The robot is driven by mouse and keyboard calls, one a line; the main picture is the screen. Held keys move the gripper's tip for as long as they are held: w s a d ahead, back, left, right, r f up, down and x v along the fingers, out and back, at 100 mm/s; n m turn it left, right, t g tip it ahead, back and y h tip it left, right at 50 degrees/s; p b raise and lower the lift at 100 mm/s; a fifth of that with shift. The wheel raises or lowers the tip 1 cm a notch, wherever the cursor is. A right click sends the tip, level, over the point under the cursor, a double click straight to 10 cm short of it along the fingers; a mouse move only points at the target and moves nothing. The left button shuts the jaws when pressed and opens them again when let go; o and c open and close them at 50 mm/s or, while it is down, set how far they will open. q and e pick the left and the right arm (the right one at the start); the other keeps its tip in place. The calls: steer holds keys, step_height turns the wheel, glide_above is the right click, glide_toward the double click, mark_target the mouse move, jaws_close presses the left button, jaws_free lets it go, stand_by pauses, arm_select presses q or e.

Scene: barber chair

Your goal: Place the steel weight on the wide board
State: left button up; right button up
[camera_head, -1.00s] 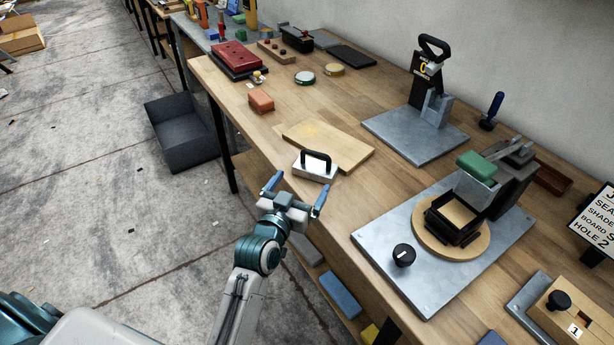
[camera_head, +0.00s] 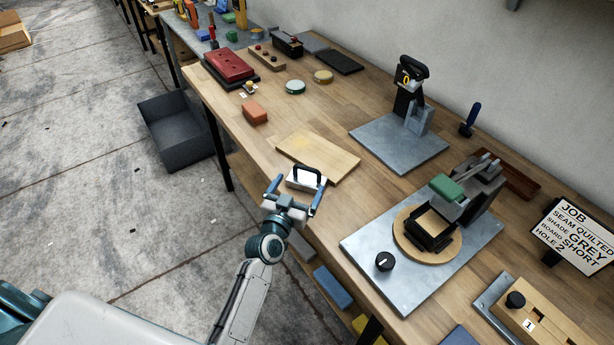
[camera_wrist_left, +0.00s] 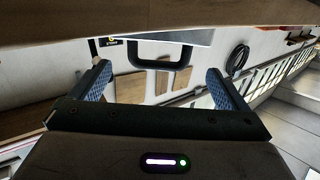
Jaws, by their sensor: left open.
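The steel weight (camera_head: 304,182), a silver block with a black arched handle, stands at the front edge of the workbench. The wide board, which I take to be the pale flat wooden board (camera_head: 318,155), lies just behind it. The weight overlaps the board's near edge in the head view; I cannot tell whether they touch. My left gripper (camera_head: 299,183) is open and empty at the front side of the weight, its blue fingers spread to either side. In the left wrist view the black handle (camera_wrist_left: 161,66) shows ahead, between and beyond the open fingers (camera_wrist_left: 160,82). My right gripper is out of view.
An orange block (camera_head: 255,113) lies left of the board. A grey plate with a black-handled stand (camera_head: 400,145) is behind right. A fixture with a round wooden disc (camera_head: 405,245) stands to the right. A dark bin (camera_head: 175,130) is on the floor at left.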

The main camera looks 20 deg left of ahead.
mark_target(307, 170)
arm_select(q)
steer(key=w, duration=0.4)
steer(key=w+p, duration=0.1)
steer(key=shift+w+d+r, duration=0.1)
steer(key=shift+w+d, duration=0.15)
steer(key=shift+w, duration=0.5)
steer(key=shift+s, duration=0.1)
steer(key=shift+c, duration=0.3)
steer(key=c, duration=1.8)
steer(key=shift+r, duration=0.2)
steer(key=shift+c, duration=0.9)
steer(key=shift+f, duration=0.1)
